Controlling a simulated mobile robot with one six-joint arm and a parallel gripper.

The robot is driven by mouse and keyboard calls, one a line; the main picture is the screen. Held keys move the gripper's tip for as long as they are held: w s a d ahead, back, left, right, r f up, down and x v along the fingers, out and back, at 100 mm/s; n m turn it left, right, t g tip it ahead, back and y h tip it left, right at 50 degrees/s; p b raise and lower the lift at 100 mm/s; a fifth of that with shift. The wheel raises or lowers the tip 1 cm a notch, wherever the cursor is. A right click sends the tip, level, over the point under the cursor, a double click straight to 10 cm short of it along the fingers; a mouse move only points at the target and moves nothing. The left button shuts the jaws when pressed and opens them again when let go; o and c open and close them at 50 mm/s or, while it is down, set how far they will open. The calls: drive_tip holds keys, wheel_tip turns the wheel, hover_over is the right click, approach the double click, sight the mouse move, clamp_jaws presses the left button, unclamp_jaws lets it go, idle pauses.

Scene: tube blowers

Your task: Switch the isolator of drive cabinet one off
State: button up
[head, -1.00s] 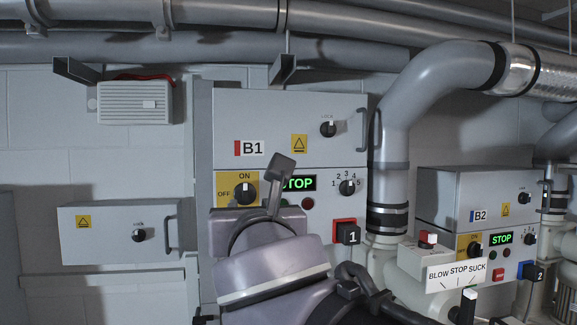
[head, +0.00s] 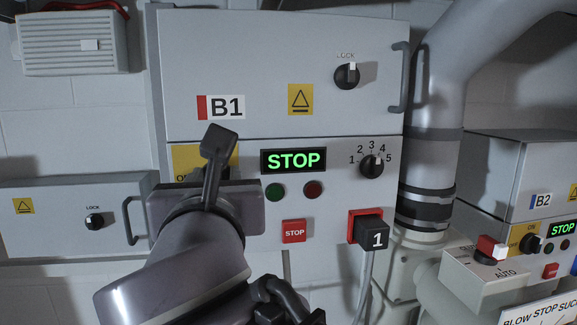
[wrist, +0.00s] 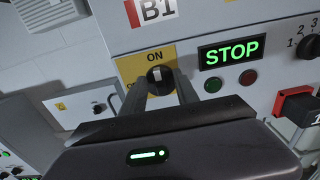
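Drive cabinet one is the grey cabinet (head: 345,115) marked B1, filling the middle of the head view; it also shows in the wrist view (wrist: 205,22). Its isolator is a round black knob (wrist: 160,78) on a yellow plate (wrist: 130,68). The knob's light handle points up at ON. In the head view my arm hides the knob, and only part of the plate (head: 187,160) shows. My gripper (wrist: 161,88) is open, its two fingers spread on either side of the knob's lower part. I cannot tell whether they touch it.
Beside the isolator are a lit STOP display (head: 293,160), green and red buttons, a speed selector (head: 371,166) and a red STOP button (head: 293,231). A black plug (head: 371,234) marked 1 sticks out. Cabinet B2 (head: 515,170) stands right, a small LOCK cabinet (head: 70,215) left.

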drive_tip(key=shift+w+a, duration=0.15)
drive_tip(key=shift+a, duration=0.05)
drive_tip(key=shift+d, duration=0.1)
clamp_jaws()
drive_tip(key=shift+n, duration=0.4)
drive_tip(key=n+p, duration=0.1)
drive_tip(key=n, duration=1)
drive_tip(key=a+f+n+p, duration=0.1)
drive_tip(key=n, duration=0.5)
drive_tip(key=shift+s+p, duration=0.3)
idle(0.3)
